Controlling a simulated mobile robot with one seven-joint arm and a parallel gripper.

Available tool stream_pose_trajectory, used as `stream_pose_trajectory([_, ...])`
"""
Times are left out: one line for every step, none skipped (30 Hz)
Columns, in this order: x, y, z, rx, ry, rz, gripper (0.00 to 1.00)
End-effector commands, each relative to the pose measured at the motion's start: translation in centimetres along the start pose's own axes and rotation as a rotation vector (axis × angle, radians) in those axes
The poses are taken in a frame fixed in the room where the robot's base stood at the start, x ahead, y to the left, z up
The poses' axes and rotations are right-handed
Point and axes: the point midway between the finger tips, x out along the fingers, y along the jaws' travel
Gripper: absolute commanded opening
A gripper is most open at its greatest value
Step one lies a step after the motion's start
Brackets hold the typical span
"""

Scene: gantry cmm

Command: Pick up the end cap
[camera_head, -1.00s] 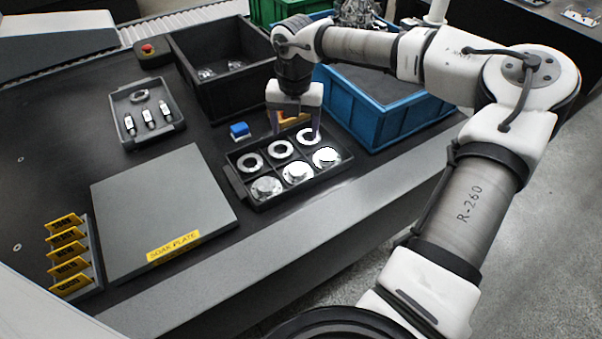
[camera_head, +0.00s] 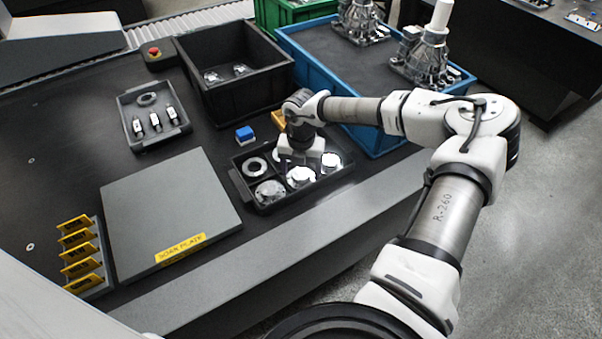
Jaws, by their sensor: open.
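A black divided tray (camera_head: 262,207) holds several round silver parts. The back row has flat rings, with one ring (camera_head: 255,166) clear at the left. The front row has raised, lidded discs, which look like end caps: one at the left (camera_head: 270,191), one in the middle (camera_head: 300,177) and one at the right (camera_head: 330,162). My gripper (camera_head: 302,163) is open, low over the tray, just behind the middle disc. It hides much of the back row, and its fingertips are hard to make out. I cannot tell whether it touches a part.
A grey soak plate (camera_head: 165,205) lies left of the tray. A blue block (camera_head: 244,133) and a yellow block (camera_head: 277,119) are behind it. A black bin (camera_head: 236,95) and a blue bin (camera_head: 375,142) stand further back. A small parts tray (camera_head: 148,142) is at the left.

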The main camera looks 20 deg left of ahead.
Motion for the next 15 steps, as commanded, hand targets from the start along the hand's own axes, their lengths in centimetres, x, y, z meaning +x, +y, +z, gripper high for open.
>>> stream_pose_trajectory([0.25,0.04,-0.01,0.000,0.000,0.000,0.70])
stream_pose_trajectory([0.37,0.04,-0.01,0.000,0.000,0.000,0.70])
stream_pose_trajectory([0.47,0.03,0.00,0.000,0.000,0.000,0.70])
stream_pose_trajectory([0.50,0.03,0.00,0.000,0.000,0.000,0.70])
stream_pose_trajectory([0.51,0.03,0.00,0.000,-0.001,0.000,0.70])
stream_pose_trajectory([0.50,0.02,0.01,0.000,-0.001,0.000,0.70])
stream_pose_trajectory([0.50,0.02,0.00,0.000,-0.001,0.000,0.70])
stream_pose_trajectory([0.50,0.02,0.00,0.000,-0.001,0.000,0.70])
stream_pose_trajectory([0.50,0.02,0.00,0.000,-0.001,0.000,0.66])
stream_pose_trajectory([0.49,0.02,0.00,0.000,-0.001,0.000,0.62])
stream_pose_trajectory([0.49,0.02,0.00,0.000,0.000,0.000,0.59])
stream_pose_trajectory([0.49,0.02,0.00,0.000,0.000,0.000,0.53])
stream_pose_trajectory([0.48,0.01,0.00,0.000,0.000,0.000,0.49])
stream_pose_trajectory([0.48,0.01,0.00,0.000,0.000,0.000,0.46])
stream_pose_trajectory([0.48,0.01,0.00,0.000,0.000,0.000,0.40])
